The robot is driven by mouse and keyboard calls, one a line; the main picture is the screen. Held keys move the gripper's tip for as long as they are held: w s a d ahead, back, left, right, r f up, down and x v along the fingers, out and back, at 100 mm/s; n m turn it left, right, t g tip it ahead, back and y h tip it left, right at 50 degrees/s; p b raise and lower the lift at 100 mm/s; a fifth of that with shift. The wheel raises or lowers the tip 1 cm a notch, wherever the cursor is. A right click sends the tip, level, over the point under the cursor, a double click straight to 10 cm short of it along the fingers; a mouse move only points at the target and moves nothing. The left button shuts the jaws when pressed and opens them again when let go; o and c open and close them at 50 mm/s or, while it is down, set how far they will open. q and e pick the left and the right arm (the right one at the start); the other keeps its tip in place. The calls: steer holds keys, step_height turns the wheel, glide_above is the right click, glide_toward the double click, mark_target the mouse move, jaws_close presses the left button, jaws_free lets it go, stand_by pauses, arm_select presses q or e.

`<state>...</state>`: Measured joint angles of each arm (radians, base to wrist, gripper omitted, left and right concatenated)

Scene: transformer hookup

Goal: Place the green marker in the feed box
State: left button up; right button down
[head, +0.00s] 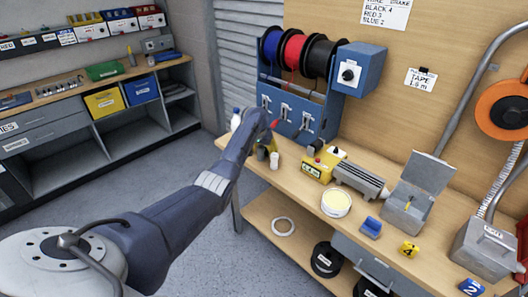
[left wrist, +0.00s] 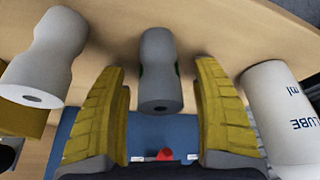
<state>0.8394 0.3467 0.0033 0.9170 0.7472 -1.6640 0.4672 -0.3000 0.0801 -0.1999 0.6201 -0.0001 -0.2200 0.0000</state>
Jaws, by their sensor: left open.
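My left gripper (head: 266,151) is low over the left end of the bench. In the left wrist view its yellow fingers (left wrist: 161,68) are open. A grey waisted cylinder (left wrist: 160,85) shows in the gap between them, apart from both fingers; I cannot tell its depth. Small green patches show at its sides, and I cannot tell whether it is the green marker. No other green marker is clear on the bench. An open grey box (head: 397,211) with a raised lid stands on the bench, and a closed grey box (head: 484,257) stands at right. I cannot read which is the feed box.
A white waisted cylinder (left wrist: 42,60) and a white lube bottle (left wrist: 282,112) flank the fingers. The bench also holds a yellow device (head: 318,167), a round tin (head: 336,204), a yellow 4 block (head: 409,249) and a blue 2 block (head: 471,287). Spools hang behind.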

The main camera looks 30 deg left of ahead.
arm_select(q)
steer(key=c, duration=1.1)
steer(key=shift+r, duration=0.1)
steer(key=shift+c, duration=0.5)
